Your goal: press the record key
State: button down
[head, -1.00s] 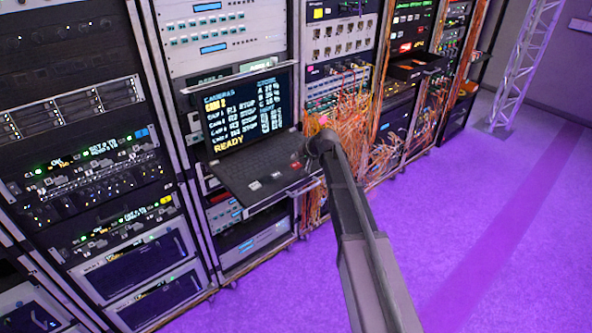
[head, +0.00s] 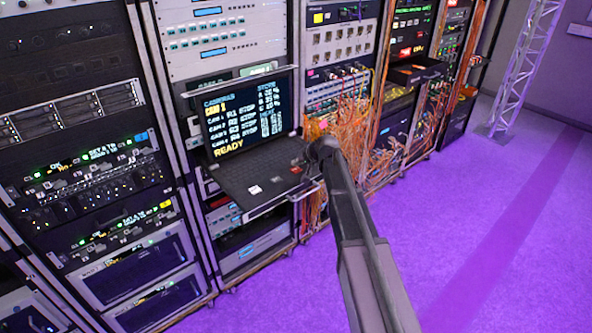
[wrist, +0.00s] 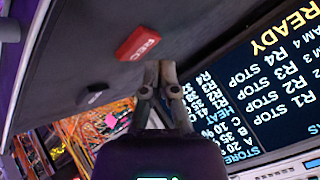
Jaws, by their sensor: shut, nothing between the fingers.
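The red record key (wrist: 137,45), marked REC, sits on the dark keyboard shelf (wrist: 75,60) in the wrist view. My gripper (wrist: 161,66) has its fingers together and empty, with the tips close beside the key in the picture. I cannot tell whether they touch the shelf surface. In the head view the pull-out shelf (head: 235,180) juts from the rack under a screen (head: 240,115) that reads READY and lists several cameras at STOP. A small red key (head: 297,169) shows near its right end. My arm hides the fingertips there.
A dark key (wrist: 95,96) sits on the same shelf, nearer the cables. Orange cables (head: 350,125) hang in a tangle right of the shelf, behind my arm. Racks stand on both sides. The purple floor (head: 470,230) at right is clear, up to a truss tower (head: 522,70).

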aim_at(297, 170)
jog(key=shift+f+b, duration=0.8)
jog(key=shift+b, duration=0.05)
dwell(1.6)
jog(key=shift+r, duration=0.15)
jog(key=shift+r+p, duration=0.7)
jog(key=shift+p, duration=0.2)
jog(key=shift+r+p, duration=2.5)
jog(key=s+d+f+g+h, duration=0.2)
jog(key=s, duration=0.9)
jog(key=s+d+f+g+h, duration=0.1)
jog(key=s+d+g+h, duration=0.1)
jog(key=s, duration=1)
jog(key=s+d+f+n+g+h, duration=0.1)
jog(key=s+d+f+g+h, duration=0.1)
jog(key=s, duration=1)
jog(key=shift+s+d+f+g, duration=0.3)
jog(key=shift+d+g, duration=0.2)
jog(key=shift+d, duration=0.65)
jog(key=shift+w, duration=0.1)
